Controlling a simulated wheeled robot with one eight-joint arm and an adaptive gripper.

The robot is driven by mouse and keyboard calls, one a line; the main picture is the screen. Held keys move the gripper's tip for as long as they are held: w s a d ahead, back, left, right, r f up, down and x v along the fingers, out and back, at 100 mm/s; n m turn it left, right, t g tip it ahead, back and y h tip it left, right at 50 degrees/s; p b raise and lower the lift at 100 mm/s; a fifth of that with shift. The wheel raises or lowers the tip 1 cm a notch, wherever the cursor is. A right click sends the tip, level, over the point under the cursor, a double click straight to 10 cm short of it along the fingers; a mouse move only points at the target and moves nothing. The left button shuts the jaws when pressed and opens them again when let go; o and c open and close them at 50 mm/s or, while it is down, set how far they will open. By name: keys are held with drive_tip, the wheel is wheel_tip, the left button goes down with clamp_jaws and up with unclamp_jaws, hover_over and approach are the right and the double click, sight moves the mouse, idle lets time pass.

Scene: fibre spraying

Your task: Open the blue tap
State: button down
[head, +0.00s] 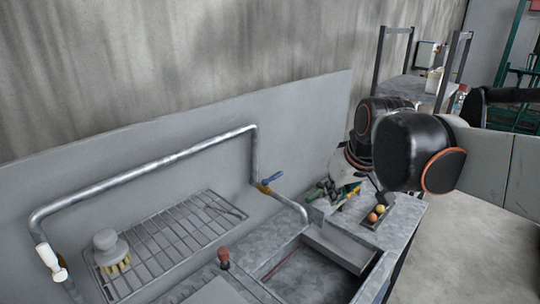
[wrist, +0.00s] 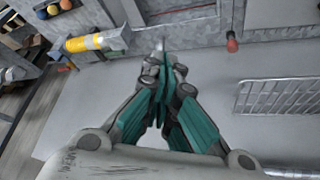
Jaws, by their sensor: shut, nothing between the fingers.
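The blue tap (head: 271,178) is a small blue lever on a brass fitting, on the metal pipe at the right end of the wash stand in the head view. I cannot make it out in the wrist view. My gripper (wrist: 161,62) has teal fingers that meet at their tips, with nothing between them. In the head view my gripper (head: 319,190) is small and partly hidden by my arm. It is to the right of the blue tap, apart from it.
A metal pipe (head: 150,167) arches over a wire rack (head: 180,240) with a brush (head: 108,246). A red knob (head: 224,257) stands in front. A white-handled tap (head: 50,260) is at left. A yellow cylinder (wrist: 85,43) lies near coloured balls (wrist: 54,10). A wall panel stands behind.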

drive_tip(key=w+a+r+n+p, duration=0.1)
drive_tip(key=w+a+r+p, duration=0.15)
drive_tip(key=w, duration=0.65)
drive_tip(key=n+g+y+p, duration=0.1)
drive_tip(key=n+g+p, duration=0.3)
drive_tip(key=p, duration=0.6)
hover_over(273, 178)
drive_tip(key=w+d, duration=0.2)
drive_tip(key=w, duration=0.1)
wheel_tip(273, 178, down, 5)
drive_tip(key=t, duration=0.1)
drive_tip(key=shift+n, duration=0.4)
drive_tip(key=x, duration=1)
drive_tip(key=shift+a, duration=0.15)
